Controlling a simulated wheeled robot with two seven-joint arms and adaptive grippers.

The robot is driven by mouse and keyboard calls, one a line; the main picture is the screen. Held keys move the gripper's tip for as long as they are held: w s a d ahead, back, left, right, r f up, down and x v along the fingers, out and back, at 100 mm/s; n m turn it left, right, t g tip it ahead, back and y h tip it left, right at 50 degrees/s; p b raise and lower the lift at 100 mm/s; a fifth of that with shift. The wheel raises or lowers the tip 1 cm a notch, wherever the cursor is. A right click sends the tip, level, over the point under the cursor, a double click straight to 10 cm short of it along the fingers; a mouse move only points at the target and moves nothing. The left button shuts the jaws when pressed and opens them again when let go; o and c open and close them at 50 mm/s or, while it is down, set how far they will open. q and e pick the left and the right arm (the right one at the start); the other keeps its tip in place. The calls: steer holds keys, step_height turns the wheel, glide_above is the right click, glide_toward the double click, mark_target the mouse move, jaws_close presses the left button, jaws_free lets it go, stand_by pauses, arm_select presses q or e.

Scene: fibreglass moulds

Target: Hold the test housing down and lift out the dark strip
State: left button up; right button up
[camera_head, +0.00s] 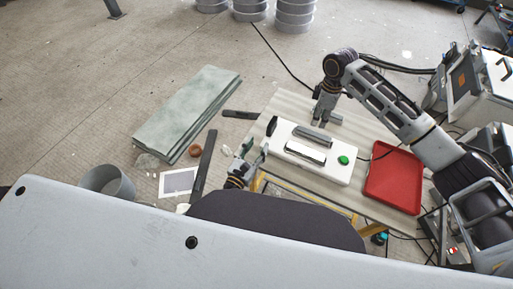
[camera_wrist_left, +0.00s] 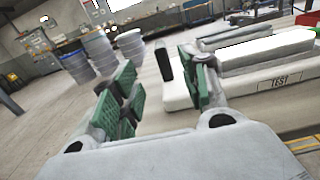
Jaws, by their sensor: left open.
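The test housing (camera_head: 283,135) is a white box on the table, with a green button (camera_head: 343,160) near its right end. It also shows at the right of the left wrist view with a TEST label (camera_wrist_left: 279,82). A dark grey strip (camera_head: 313,132) lies along its far side, behind a raised pale block (camera_head: 305,152). My left gripper (camera_head: 243,157) is open and empty at the housing's left end; its green-padded fingers (camera_wrist_left: 160,88) stand apart in the left wrist view. My right gripper (camera_head: 324,117) points down at the housing's far side; its fingertips are too small to read.
A red tray (camera_head: 394,178) lies right of the housing. Dark bars (camera_head: 204,165) and a greenish slab (camera_head: 187,112) lie to the left, near a grey bucket (camera_head: 107,183). Equipment cases (camera_head: 473,85) stand at the right. My right arm spans above the table's far right.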

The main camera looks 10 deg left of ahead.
mark_target(276, 116)
stand_by(0.4)
arm_select(q)
steer(key=shift+x, duration=6.95)
jaws_close()
arm_select(e)
steer(key=o, duration=0.4)
steer(key=shift+r, duration=0.1)
steer(key=shift+c, duration=0.2)
steer(key=shift+s+d+r+m, duration=0.1)
steer(key=shift+d+r+m, duration=0.3)
steer(key=shift+r, duration=0.2)
steer(key=shift+d+r+m, duration=0.3)
steer(key=shift+r+m, duration=0.1)
steer(key=shift+r, duration=0.15)
